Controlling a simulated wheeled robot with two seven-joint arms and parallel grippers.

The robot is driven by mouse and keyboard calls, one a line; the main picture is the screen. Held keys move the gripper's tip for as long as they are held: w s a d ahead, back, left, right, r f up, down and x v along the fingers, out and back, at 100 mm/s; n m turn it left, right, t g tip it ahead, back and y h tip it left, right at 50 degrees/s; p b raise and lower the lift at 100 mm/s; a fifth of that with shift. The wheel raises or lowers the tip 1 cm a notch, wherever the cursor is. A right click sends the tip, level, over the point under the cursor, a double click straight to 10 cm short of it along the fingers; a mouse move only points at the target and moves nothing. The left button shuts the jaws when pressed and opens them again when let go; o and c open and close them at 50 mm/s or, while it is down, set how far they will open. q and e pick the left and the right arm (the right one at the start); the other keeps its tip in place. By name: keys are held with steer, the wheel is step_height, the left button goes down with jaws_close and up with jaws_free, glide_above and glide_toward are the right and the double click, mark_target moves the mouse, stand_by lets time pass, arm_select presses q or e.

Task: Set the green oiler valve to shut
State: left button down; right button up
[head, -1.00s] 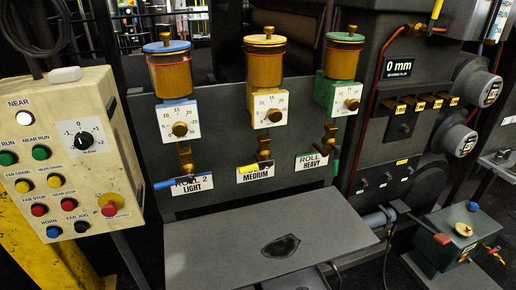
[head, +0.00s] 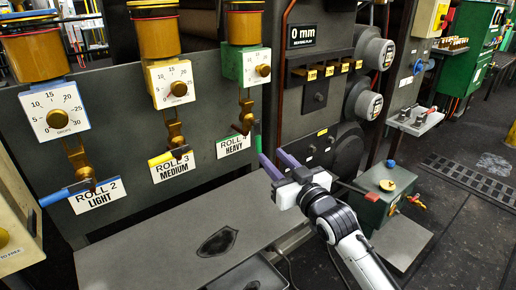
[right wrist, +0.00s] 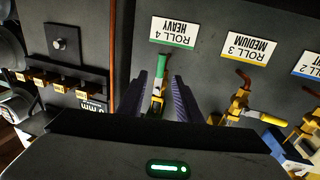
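The green oiler (head: 244,65) stands on the dark panel above the ROLL 4 HEAVY label (head: 232,145). Its brass valve (head: 243,124) carries a green handle (head: 257,138) that hangs roughly straight down, right of the label. In the right wrist view the green handle (right wrist: 161,77) shows between my finger lines. My right gripper (head: 270,163) is open and empty, just below and right of the handle. The fingers appear apart from the handle; the exact gap in depth is hard to tell. My left gripper is not in view.
Blue-handled (head: 66,193) and yellow-handled (head: 170,157) valves stand to the left, their handles lying sideways. A grey shelf (head: 170,240) juts out below. A green box with a brass cap (head: 385,190) stands right of my gripper. Gauges (head: 368,103) stick out at the right.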

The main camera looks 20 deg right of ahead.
mark_target(260, 145)
steer(key=w, duration=0.3)
steer(key=w+a+b, duration=0.1)
steer(key=w, duration=0.5)
steer(key=shift+w+a+b, duration=0.15)
steer(key=shift+a+b, duration=0.15)
jaws_close()
